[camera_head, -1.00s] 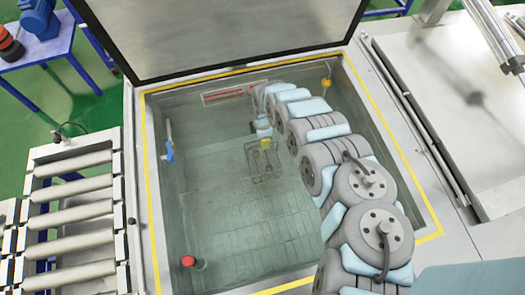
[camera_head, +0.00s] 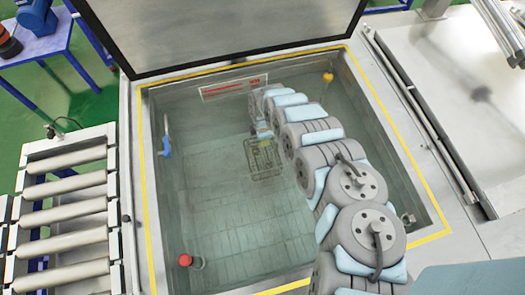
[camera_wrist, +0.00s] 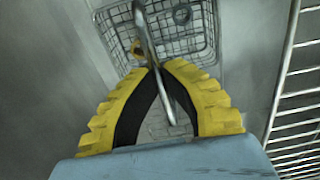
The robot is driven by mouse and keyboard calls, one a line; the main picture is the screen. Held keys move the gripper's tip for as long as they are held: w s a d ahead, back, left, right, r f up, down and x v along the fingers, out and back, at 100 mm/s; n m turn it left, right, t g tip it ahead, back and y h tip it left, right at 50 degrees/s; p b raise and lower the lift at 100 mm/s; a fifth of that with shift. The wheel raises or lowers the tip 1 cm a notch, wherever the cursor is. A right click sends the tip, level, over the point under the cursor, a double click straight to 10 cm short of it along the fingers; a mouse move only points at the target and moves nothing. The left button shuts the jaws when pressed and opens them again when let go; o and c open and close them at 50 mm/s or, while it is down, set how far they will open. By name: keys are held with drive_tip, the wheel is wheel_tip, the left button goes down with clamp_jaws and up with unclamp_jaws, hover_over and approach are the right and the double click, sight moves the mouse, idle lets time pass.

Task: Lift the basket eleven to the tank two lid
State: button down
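The wire basket (camera_head: 266,160) is inside the open tank, near its back wall, below the end of my arm. In the wrist view the basket (camera_wrist: 190,50) lies beyond my fingers, with a ring-shaped part and an orange-yellow part in or at it. My gripper (camera_wrist: 157,67) has yellow fingers with black pads, and their tips meet around the basket's metal handle (camera_wrist: 144,25). In the head view my gripper (camera_head: 265,134) is small and partly hidden by my arm. The tank lid (camera_head: 215,35) stands raised behind the tank. No basket number is legible.
The tank rim (camera_head: 145,200) has a yellow border. Inside are a blue-handled valve (camera_head: 166,145), a red ball (camera_head: 185,259) and a yellow float (camera_head: 327,77). A wire rack (camera_wrist: 295,90) stands right in the wrist view. A roller conveyor (camera_head: 65,195) is left.

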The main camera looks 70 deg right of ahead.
drive_tip(key=shift+r, duration=0.2)
drive_tip(key=shift+r+p, duration=1.35)
drive_tip(key=shift+p, duration=0.05)
drive_tip(key=shift+r, duration=0.1)
wheel_tip(320, 180, up, 40)
drive_tip(key=p, duration=2.3)
drive_tip(key=shift+r, duration=0.2)
idle(1.5)
